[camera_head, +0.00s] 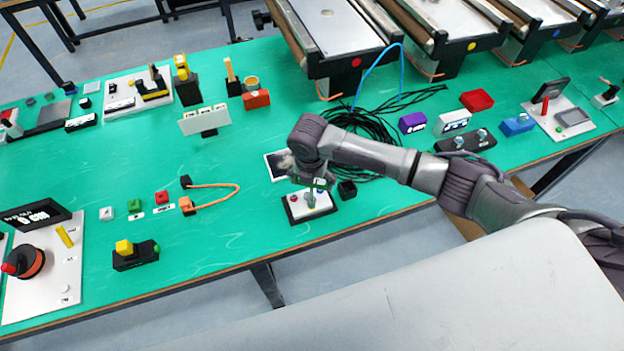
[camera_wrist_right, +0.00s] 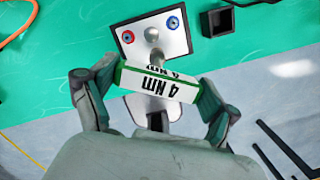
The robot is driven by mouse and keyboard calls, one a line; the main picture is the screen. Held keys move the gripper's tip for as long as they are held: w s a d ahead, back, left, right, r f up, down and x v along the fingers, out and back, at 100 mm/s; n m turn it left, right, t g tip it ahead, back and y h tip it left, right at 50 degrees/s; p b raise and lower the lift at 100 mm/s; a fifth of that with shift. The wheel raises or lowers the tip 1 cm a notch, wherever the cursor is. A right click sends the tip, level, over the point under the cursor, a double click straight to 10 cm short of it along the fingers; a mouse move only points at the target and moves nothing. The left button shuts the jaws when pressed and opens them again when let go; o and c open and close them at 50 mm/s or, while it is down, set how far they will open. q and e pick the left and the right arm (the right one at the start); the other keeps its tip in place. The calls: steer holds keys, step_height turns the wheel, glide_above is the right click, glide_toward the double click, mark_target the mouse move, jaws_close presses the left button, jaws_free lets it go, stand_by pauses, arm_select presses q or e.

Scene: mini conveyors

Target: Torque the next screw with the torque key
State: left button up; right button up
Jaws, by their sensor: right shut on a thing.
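My right gripper (camera_head: 313,184) is shut on the torque key, which has a white "4 Nm" label and green edges (camera_wrist_right: 155,85). The gripper is low over a small white plate on a black base (camera_head: 296,213) near the table's front edge. In the right wrist view the white plate (camera_wrist_right: 136,50) shows a red-ringed screw (camera_wrist_right: 128,37) and a blue-ringed screw (camera_wrist_right: 173,23). A grey round part (camera_wrist_right: 152,34) lies between them, in line with the key. Whether the key's tip touches a screw cannot be told. The lower plate is partly hidden by the key and fingers. My left gripper is out of view.
A small black open box (camera_head: 347,189) stands just right of the plate. Black cables (camera_head: 365,125) lie behind my right arm. An orange cable loop (camera_head: 235,190) and small coloured blocks lie to the left. Conveyors (camera_head: 335,30) stand at the back.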

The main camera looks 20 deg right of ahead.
steer(key=shift+f+b, duration=0.4)
steer(key=shift+f, duration=0.3)
stand_by(0.6)
steer(key=shift+r+m+p, duration=0.25)
steer(key=shift+m+p, duration=0.35)
steer(key=shift+f+m, duration=0.25)
steer(key=shift+m, duration=1.45)
steer(key=m+g, duration=0.1)
steer(key=m, duration=0.4)
steer(key=shift+a+m+h, duration=0.1)
steer(key=shift+m+h, duration=0.2)
steer(key=shift+m, duration=0.1)
steer(key=m+g, duration=0.1)
steer(key=m, duration=0.4)
steer(key=shift+s+m, duration=0.1)
steer(key=shift+m, duration=0.3)
steer(key=m, duration=0.6)
steer(key=shift+m+g, duration=0.3)
steer(key=shift+m, duration=0.1)
steer(key=shift+r, duration=0.1)
